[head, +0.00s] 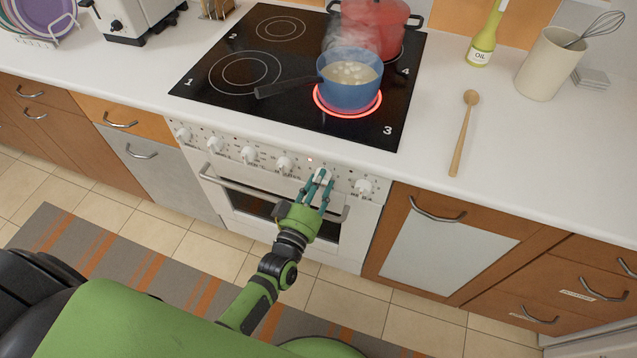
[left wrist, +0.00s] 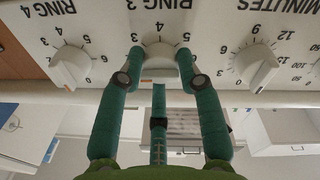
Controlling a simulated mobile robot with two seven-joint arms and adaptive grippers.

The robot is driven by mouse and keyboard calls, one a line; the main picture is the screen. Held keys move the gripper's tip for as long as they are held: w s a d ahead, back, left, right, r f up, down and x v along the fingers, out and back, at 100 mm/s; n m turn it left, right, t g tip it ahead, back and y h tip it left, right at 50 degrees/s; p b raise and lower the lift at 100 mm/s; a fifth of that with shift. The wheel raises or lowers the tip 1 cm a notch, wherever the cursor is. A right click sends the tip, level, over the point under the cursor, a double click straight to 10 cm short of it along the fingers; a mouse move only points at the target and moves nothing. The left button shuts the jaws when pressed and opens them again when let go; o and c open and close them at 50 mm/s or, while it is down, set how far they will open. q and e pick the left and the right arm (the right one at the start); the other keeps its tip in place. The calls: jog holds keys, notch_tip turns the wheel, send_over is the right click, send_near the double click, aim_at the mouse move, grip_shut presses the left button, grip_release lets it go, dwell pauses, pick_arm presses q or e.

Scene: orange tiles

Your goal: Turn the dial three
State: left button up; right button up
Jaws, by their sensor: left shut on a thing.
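The ring 3 dial (left wrist: 158,52) is a white knob under the upside-down "RING 3" label in the left wrist view. In the head view this dial (head: 322,173) is on the stove's front panel, second from the right. My left gripper (head: 317,186) is at it, with its teal fingers shut on the dial. In the left wrist view my left gripper (left wrist: 160,66) has one finger on each side of the knob and a third finger at the middle. The dial's exact setting is hard to read. Ring 3 (head: 348,112) glows red under a blue pan (head: 350,92). My right gripper is not in view.
The ring 4 dial (left wrist: 70,68) and the minutes dial (left wrist: 254,68) flank the held dial. The oven handle (head: 235,189) runs below the panel. A red pot (head: 375,30) stands on ring 4, and the blue pan steams. A wooden spoon (head: 463,130) lies on the counter.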

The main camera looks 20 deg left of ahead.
pick_arm(q)
jog(key=shift+s+f, duration=0.2)
jog(key=shift+f, duration=0.2)
jog(key=o, duration=1.1)
jog(key=shift+d, duration=0.1)
jog(key=shift+o, duration=0.2)
jog(key=shift+w+r, duration=0.1)
jog(key=s+a, duration=0.1)
jog(key=s, duration=1.1)
jog(key=shift+f, duration=0.2)
jog(key=shift+f, duration=0.1)
